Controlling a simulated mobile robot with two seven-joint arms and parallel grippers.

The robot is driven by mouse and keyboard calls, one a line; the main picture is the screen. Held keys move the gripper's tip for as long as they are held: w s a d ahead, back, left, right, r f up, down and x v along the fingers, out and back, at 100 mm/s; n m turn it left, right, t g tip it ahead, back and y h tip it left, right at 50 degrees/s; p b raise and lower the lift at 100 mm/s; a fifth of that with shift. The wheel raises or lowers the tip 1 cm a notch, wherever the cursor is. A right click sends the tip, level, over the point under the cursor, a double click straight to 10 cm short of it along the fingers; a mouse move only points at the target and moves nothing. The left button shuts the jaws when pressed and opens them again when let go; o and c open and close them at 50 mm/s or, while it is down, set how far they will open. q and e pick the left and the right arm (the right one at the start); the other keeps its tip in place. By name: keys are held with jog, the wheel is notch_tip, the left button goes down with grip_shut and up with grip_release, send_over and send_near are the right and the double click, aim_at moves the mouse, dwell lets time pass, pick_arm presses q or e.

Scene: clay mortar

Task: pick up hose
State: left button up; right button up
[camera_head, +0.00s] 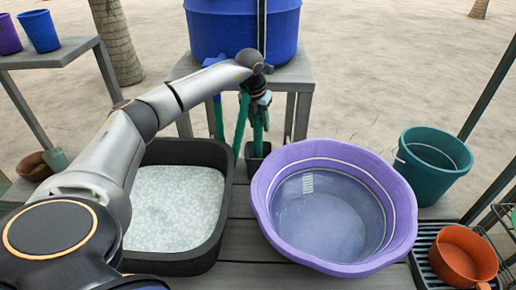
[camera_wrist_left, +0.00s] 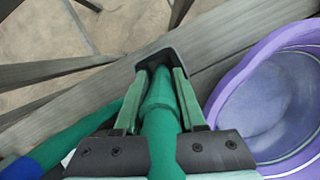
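The green hose (camera_head: 257,128) hangs below the blue barrel in the head view, its lower end in a small black holder (camera_head: 255,160) at the table's back edge. In the left wrist view the hose (camera_wrist_left: 160,105) runs upright between the fingers, and its end enters the black holder (camera_wrist_left: 152,57). My left gripper (camera_head: 256,105) reaches down at the hose from above. In the left wrist view the left gripper (camera_wrist_left: 160,88) has one finger on each side of the hose, with narrow gaps showing. My right gripper is out of view.
A black tray of pale liquid (camera_head: 216,235) stands left of the holder. A purple basin (camera_head: 404,215) stands to the right. A blue barrel (camera_head: 225,30) rests on a stand behind. A teal bucket (camera_head: 425,180) and orange pot (camera_head: 465,262) are farther right.

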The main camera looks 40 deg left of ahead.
pick_arm(q)
grip_shut()
notch_tip(320, 180, up, 10)
jog(key=shift+r+p, duration=0.1)
jog(key=shift+p, duration=0.35)
notch_tip(320, 180, up, 10)
jog(key=p, duration=1)
